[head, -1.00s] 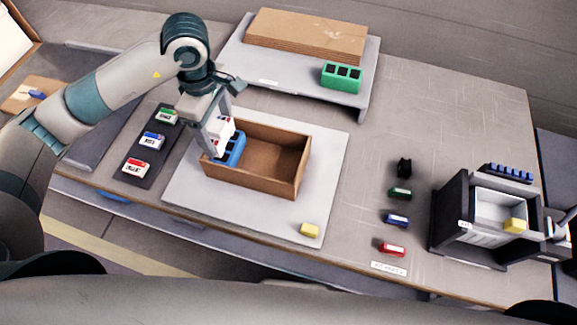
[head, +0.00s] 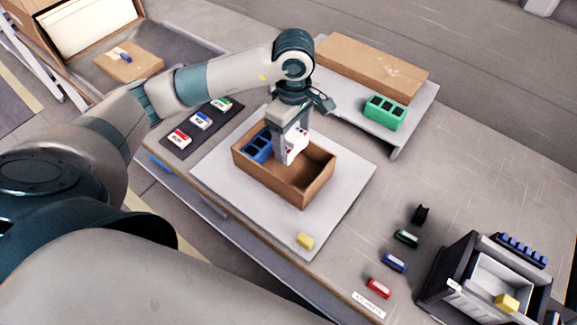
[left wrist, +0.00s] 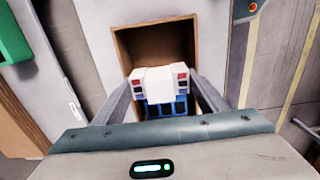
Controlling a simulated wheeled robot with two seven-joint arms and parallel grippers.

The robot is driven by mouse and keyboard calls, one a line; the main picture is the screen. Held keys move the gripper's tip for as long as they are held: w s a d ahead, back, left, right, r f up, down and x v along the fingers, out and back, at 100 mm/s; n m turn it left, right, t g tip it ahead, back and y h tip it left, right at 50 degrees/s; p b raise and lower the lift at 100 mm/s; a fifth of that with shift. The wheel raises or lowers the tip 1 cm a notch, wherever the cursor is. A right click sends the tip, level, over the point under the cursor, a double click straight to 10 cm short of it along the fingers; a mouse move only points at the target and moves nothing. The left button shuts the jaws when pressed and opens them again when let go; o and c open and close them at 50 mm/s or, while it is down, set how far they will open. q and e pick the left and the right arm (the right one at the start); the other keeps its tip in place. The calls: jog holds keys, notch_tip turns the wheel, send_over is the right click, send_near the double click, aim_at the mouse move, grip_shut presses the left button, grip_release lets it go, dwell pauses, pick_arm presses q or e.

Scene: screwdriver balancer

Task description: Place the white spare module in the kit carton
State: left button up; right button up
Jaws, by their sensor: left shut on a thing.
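The white spare module (head: 298,146), with small red and dark marks, is held between the fingers of my left gripper (head: 287,150). It also shows in the left wrist view (left wrist: 160,84). The kit carton (head: 305,194) is an open brown box on a pale mat. The module is over or within the carton's opening; its underside is hidden, so I cannot tell whether it touches the floor. A blue block with dark cells (head: 257,145) stands in the carton's left end, and its blue top shows in the left wrist view (left wrist: 168,109). My right gripper is out of view.
A green block (head: 385,112) and flat cardboard (head: 372,68) lie on a raised shelf behind. Labelled modules lie on a dark strip (head: 203,127) at left. A yellow block (head: 305,241) is on the mat's front corner. Small coloured parts and a dark machine (head: 470,280) stand right.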

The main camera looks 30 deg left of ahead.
pick_arm(q)
jog(key=shift+a, duration=0.1)
jog(key=shift+f+p, duration=0.3)
jog(key=shift+f, duration=0.35)
notch_tip(320, 180, down, 4)
jog(key=shift+f+p, duration=0.25)
jog(key=shift+p, duration=0.4)
jog(key=shift+f, duration=0.2)
jog(key=shift+f+p, duration=0.55)
jog(key=shift+f, duration=1.35)
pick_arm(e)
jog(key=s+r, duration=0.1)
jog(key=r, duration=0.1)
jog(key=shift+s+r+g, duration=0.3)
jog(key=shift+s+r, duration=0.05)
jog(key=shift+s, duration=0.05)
